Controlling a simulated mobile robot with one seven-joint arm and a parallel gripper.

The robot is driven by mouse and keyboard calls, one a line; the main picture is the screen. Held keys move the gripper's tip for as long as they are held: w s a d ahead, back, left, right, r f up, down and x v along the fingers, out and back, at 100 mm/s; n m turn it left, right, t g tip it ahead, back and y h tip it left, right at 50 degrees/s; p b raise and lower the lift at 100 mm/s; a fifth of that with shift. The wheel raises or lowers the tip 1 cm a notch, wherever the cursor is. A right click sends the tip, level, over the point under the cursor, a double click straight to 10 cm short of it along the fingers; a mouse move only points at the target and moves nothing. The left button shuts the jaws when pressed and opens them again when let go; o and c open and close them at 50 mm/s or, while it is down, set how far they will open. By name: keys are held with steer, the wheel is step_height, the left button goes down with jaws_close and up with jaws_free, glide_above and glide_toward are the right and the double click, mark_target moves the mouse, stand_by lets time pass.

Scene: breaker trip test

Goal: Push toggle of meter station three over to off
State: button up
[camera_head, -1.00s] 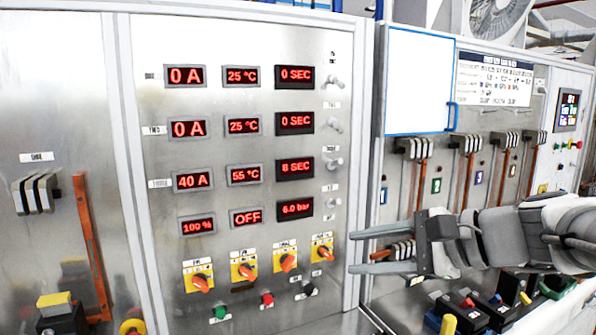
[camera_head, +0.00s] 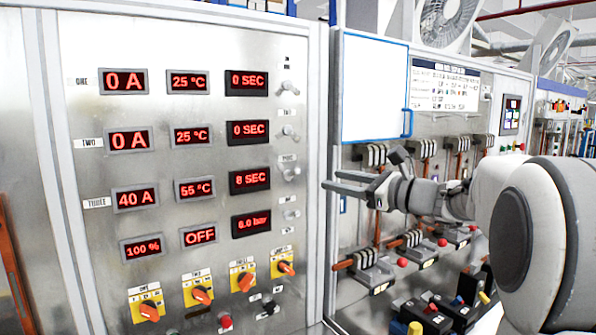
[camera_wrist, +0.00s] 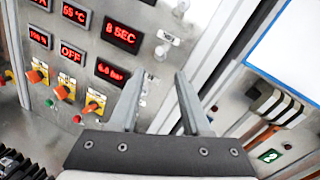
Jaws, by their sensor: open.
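The meter panel (camera_head: 205,80) is a steel front with rows of red displays. Row three (camera_head: 97,202) reads 40 A, 55 °C and 8 SEC. Its small silvery toggle (camera_head: 291,174) is right of the 8 SEC display and also shows in the wrist view (camera_wrist: 162,50). Its exact tilt is too small to tell. My gripper (camera_head: 331,180) is open and empty, right of that toggle in the head view. In the wrist view the toggle appears beyond the fingertips (camera_wrist: 157,77), apart from them.
Similar toggles sit above (camera_head: 289,130) and below (camera_head: 291,214) it. Orange rotary switches (camera_head: 202,295) line the panel's lower part. A white board with a blue handle (camera_head: 376,88) and copper-armed breakers (camera_head: 375,270) stand to the right.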

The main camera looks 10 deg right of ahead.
mark_target(299, 172)
steer(key=p+x, duration=0.2)
steer(key=x, duration=0.9)
steer(key=shift+w+a, duration=0.1)
jaws_close()
